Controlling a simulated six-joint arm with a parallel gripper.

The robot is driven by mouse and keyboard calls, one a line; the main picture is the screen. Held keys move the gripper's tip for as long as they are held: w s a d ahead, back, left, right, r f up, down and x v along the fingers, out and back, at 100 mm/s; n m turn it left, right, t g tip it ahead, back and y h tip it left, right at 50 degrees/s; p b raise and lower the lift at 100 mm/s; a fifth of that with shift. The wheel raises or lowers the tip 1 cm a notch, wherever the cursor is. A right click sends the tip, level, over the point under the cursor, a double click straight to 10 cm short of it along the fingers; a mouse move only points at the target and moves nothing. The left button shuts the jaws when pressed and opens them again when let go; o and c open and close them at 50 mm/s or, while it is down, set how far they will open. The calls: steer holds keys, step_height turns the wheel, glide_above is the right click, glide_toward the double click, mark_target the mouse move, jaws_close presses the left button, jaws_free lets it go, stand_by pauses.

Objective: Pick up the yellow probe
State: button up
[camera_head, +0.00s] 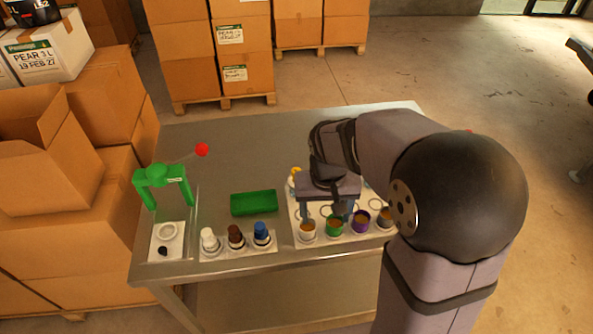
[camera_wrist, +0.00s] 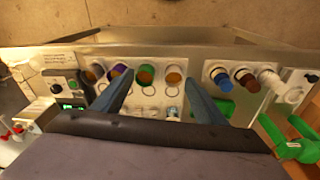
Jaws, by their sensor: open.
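A small yellow and white object (camera_head: 293,177) shows at the left edge of my gripper in the head view. It is mostly hidden by the gripper, so I cannot tell whether it is the yellow probe. I make out no clear yellow probe in the wrist view. My gripper (camera_head: 330,208) hangs over the white tray (camera_head: 295,213) and points down. In the wrist view, my gripper (camera_wrist: 158,82) has its fingers wide apart, with nothing held between them. The tray lies below them, with a row of cups and empty ring marks.
Cups in the tray include a green cup (camera_head: 334,227) and a purple cup (camera_head: 361,223). White, brown and blue bottles (camera_head: 235,238) stand left of it.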

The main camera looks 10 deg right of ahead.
steer(key=w+a+f+m+t+b, duration=0.1)
steer(key=w+b, duration=0.1)
steer(key=w, duration=0.5)
steer(key=w+a+f+m+t+b, duration=0.1)
steer(key=w+a+f+b, duration=0.1)
steer(key=w, duration=0.5)
steer(key=w+a+f+m+h+b, duration=0.1)
steer(key=w+b, duration=0.2)
steer(key=w, duration=0.4)
steer(key=shift+a+f+m+t, duration=0.15)
steer(key=shift+f+m+t, duration=0.25)
steer(key=shift+p+x, duration=1.9)
steer(key=shift+x, duration=1.7)
steer(key=shift+s, duration=0.2)
steer(key=c, duration=1.2)
steer(key=shift+o, duration=0.2)
